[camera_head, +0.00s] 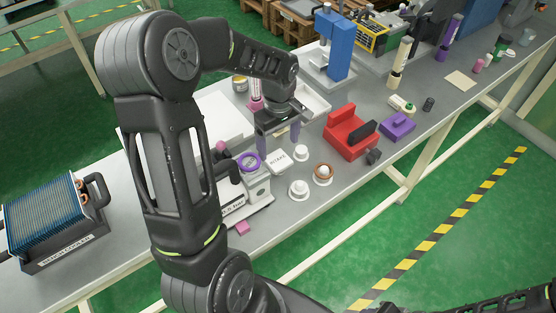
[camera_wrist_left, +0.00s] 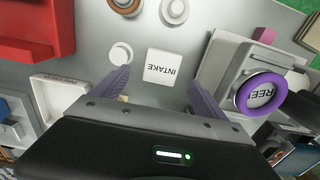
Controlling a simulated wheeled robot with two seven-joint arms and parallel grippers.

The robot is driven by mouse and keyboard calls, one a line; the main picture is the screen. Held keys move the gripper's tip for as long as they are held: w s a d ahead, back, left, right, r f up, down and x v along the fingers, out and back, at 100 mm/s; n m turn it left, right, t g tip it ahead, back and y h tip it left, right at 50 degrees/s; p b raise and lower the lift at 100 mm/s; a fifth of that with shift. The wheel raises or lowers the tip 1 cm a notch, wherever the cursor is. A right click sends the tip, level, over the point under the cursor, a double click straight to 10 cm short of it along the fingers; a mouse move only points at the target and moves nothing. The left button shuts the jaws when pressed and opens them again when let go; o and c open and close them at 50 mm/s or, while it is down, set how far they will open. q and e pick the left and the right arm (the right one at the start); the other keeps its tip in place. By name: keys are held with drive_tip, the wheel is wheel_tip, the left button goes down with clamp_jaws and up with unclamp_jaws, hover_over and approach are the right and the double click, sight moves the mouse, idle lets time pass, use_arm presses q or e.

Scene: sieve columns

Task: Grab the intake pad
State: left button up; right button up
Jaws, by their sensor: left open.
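The intake pad (camera_head: 278,161) is a small white square block on the grey bench, between the purple-ringed device and the white round pieces. In the left wrist view the intake pad (camera_wrist_left: 163,66) shows its INTAKE lettering, just beyond the fingertips. My left gripper (camera_head: 282,140) is open above and behind it in the head view, with purple fingers pointing down. In the left wrist view the left gripper (camera_wrist_left: 160,86) has nothing between its fingers. I cannot tell the exact height of the fingertips above the pad. My right gripper is not clearly in view.
A purple-ringed device (camera_head: 249,161) stands left of the pad. White round pieces (camera_head: 299,188) and a brown-ringed one (camera_head: 323,173) stand close on the right. A red holder (camera_head: 349,137) is farther right. A white tray (camera_wrist_left: 63,94) lies beside the left finger.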

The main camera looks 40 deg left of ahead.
sight(278, 159)
use_arm(q)
drive_tip(key=shift+s+f+p, duration=0.1)
drive_tip(key=shift+f+p, duration=0.2)
drive_tip(key=shift+f, duration=0.2)
wheel_tip(278, 159, down, 4)
drive_tip(key=shift+s+r+p, duration=0.1)
drive_tip(key=shift+r+p, duration=0.1)
drive_tip(key=shift+p, duration=0.25)
drive_tip(key=shift+f, duration=0.35)
drive_tip(key=c, duration=1.4)
drive_tip(key=shift+r, duration=0.15)
wheel_tip(278, 159, up, 10)
drive_tip(key=b, duration=0.1)
